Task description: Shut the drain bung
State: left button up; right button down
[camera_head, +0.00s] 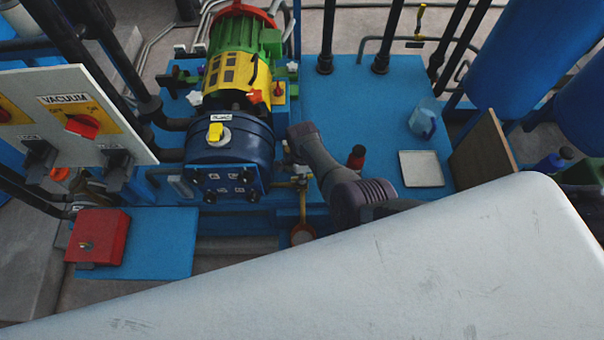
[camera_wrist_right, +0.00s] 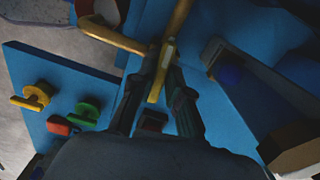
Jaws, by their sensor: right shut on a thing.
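The drain bung shows as a yellow lever (camera_wrist_right: 157,88) on a brass drain pipe (camera_wrist_right: 112,37) in the right wrist view. My right gripper (camera_wrist_right: 166,68) is shut on this lever, its dark fingers on either side of it. In the head view the brass pipe (camera_head: 302,183) comes out at the right of the dark blue vessel (camera_head: 230,143). My left gripper is not in view.
A round pan (camera_head: 303,235) is below the pipe. A plate with yellow, green and red knobs (camera_wrist_right: 60,95) is close by in the wrist view. A red bottle (camera_head: 356,157) and white tray (camera_head: 419,168) are on the blue deck. A red box (camera_head: 97,237) is at the left.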

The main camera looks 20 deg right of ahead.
dwell(0.3)
jog(key=c, duration=1.1)
grip_release()
